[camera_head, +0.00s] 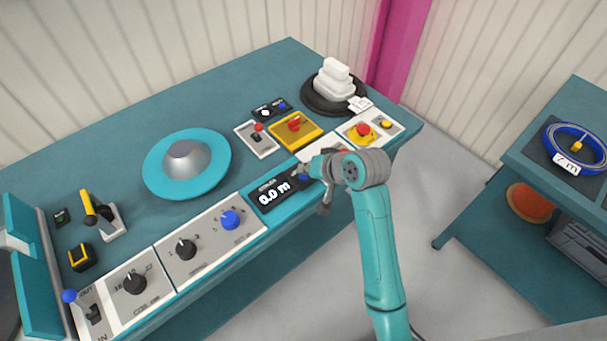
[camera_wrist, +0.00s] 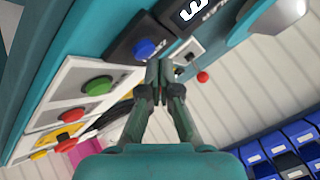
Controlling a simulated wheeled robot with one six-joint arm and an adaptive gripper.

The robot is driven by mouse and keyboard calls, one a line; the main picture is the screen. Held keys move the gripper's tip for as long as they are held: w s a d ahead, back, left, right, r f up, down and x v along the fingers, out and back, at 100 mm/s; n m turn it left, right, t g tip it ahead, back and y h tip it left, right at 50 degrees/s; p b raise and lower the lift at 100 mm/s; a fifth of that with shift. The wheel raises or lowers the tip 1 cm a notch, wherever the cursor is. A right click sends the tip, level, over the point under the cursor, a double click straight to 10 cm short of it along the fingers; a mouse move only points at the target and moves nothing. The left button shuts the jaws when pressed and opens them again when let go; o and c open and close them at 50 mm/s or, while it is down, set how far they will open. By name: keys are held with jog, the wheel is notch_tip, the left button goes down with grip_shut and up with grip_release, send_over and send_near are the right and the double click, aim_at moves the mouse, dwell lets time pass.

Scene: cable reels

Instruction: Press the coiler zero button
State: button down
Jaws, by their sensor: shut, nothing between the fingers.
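The coiler display box (camera_head: 272,193) on the bench console reads 0.0 m. The blue button beside its readout, which I take as the zero button, shows in the wrist view (camera_wrist: 145,48); in the head view it is mostly behind my gripper (camera_head: 308,172). The display box also shows in the wrist view (camera_wrist: 180,17). My gripper is shut and empty, its fingertips (camera_wrist: 157,68) together. In the wrist view the tips appear just below the blue button; I cannot tell whether they touch it.
A green button (camera_wrist: 98,86) and red button (camera_wrist: 71,115) sit on a panel beside the display. A small red-tipped lever (camera_wrist: 203,76) stands close to the fingers. A yellow box (camera_head: 296,131) and red emergency button (camera_head: 362,129) lie behind. Knobs (camera_head: 185,249) line the front.

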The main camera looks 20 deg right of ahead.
aim_at(306, 177)
jog(key=shift+r, duration=0.3)
jog(key=shift+r, duration=2.55)
